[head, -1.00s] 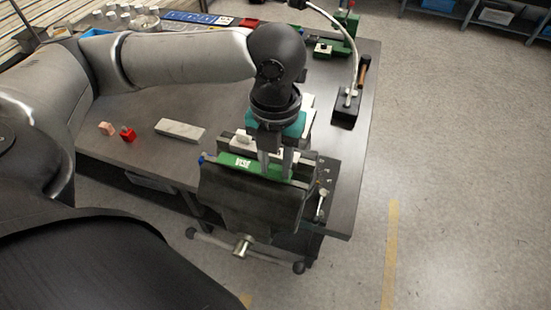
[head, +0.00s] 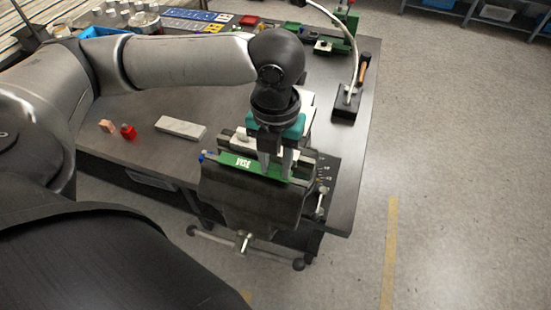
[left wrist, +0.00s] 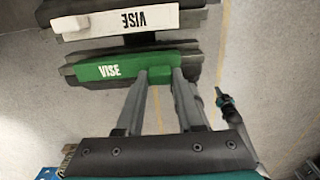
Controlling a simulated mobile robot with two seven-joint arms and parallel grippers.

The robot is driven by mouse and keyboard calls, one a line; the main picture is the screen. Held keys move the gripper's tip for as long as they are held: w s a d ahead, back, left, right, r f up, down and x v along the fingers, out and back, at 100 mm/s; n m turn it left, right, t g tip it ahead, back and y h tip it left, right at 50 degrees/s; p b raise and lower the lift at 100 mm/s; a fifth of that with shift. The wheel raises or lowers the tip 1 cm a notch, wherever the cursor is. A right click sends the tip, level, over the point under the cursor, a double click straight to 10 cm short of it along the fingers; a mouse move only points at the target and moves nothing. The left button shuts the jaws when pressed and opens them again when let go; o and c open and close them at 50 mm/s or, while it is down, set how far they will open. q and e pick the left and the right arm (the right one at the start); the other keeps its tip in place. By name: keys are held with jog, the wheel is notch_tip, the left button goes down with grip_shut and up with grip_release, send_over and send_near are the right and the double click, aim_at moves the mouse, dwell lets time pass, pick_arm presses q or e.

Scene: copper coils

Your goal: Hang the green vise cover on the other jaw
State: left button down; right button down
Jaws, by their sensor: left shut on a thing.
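The green vise cover (head: 232,162), with white lettering, lies along the near jaw of the dark vise (head: 240,195). It also shows in the left wrist view (left wrist: 88,72), slightly tilted against the jaw. My left gripper (head: 276,174) points down and is shut on the cover near its right end; its fingers also show in the left wrist view (left wrist: 160,76). Whether the cover rests fully on the jaw I cannot tell. A white cover (left wrist: 105,22) sits on the far jaw, across a gap; the arm partly hides it in the head view.
A grey bar (head: 181,128), a red block (head: 128,131) and a tan block (head: 106,126) lie on the bench left of the vise. A black lamp base (head: 346,103) stands at the right. The vise handle (head: 245,241) sticks out in front.

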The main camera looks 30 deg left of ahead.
pick_arm(q)
jog(key=shift+f+p, duration=0.3)
jog(key=shift+p, duration=0.55)
dwell(0.6)
jog(key=shift+c, duration=2.3)
grip_release()
notch_tip(320, 180, up, 3)
jog(key=p, duration=0.3)
jog(key=shift+p, duration=0.3)
jog(key=shift+r+p, duration=0.65)
jog(key=shift+r, duration=1.9)
